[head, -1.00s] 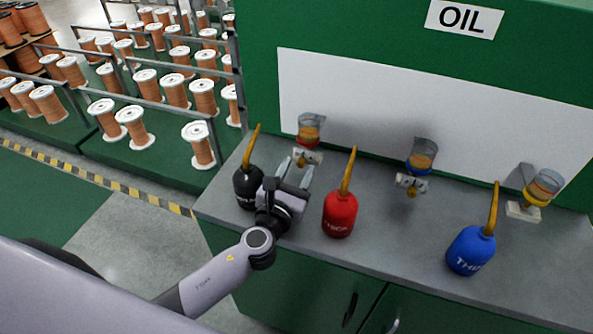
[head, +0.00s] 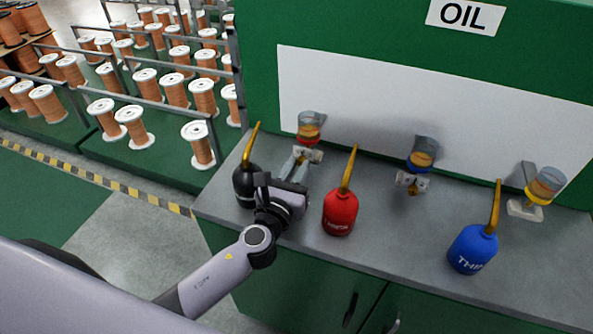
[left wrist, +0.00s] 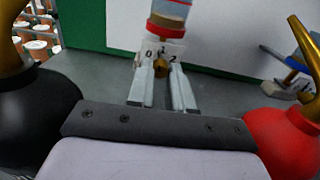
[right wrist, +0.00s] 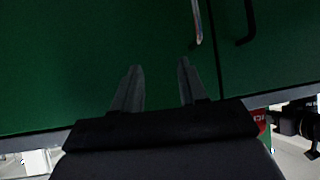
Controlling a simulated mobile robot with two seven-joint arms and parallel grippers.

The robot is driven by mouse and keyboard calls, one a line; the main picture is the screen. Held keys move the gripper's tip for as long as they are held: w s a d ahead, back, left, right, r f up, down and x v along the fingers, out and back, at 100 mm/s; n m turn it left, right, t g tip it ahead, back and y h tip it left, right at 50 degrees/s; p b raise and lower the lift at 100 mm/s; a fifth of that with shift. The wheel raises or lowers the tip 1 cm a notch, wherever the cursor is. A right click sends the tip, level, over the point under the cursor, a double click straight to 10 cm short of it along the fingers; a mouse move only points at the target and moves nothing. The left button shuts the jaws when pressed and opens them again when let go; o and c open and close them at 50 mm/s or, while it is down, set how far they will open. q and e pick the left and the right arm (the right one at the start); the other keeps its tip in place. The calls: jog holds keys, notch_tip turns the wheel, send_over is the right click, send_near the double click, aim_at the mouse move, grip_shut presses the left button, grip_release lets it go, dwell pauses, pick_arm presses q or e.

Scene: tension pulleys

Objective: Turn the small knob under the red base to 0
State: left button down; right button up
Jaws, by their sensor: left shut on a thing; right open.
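The red-based oil cup (head: 309,140) is the leftmost of three at the back of the counter. In the left wrist view its red base (left wrist: 166,22) sits above a white dial plate (left wrist: 150,50) marked 0, 1 and 2. The small brass knob (left wrist: 162,68) is in front of the plate, between my left fingertips. My left gripper (head: 299,160) is shut on this knob, its fingers reaching in from the front. Which number the knob points to is unclear. My right gripper (right wrist: 160,67) is open and empty in front of green cabinet doors.
A black oil can (head: 244,186) stands close left of my left gripper and a red can (head: 341,213) close right. A blue can (head: 471,249), a blue-based cup (head: 421,156) and a yellow-based cup (head: 541,187) are farther right on the grey counter.

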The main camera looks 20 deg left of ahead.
pick_arm(q)
jog(key=n+b, duration=0.1)
jog(key=n, duration=0.3)
jog(key=shift+f, duration=0.15)
jog(key=shift+n+b, duration=0.7)
jog(key=shift+n, duration=1.4)
jog(key=c, duration=1)
grip_release()
jog(key=shift+s+a+b, duration=0.15)
jog(key=shift+s+b, duration=0.15)
jog(key=shift+s, duration=3.35)
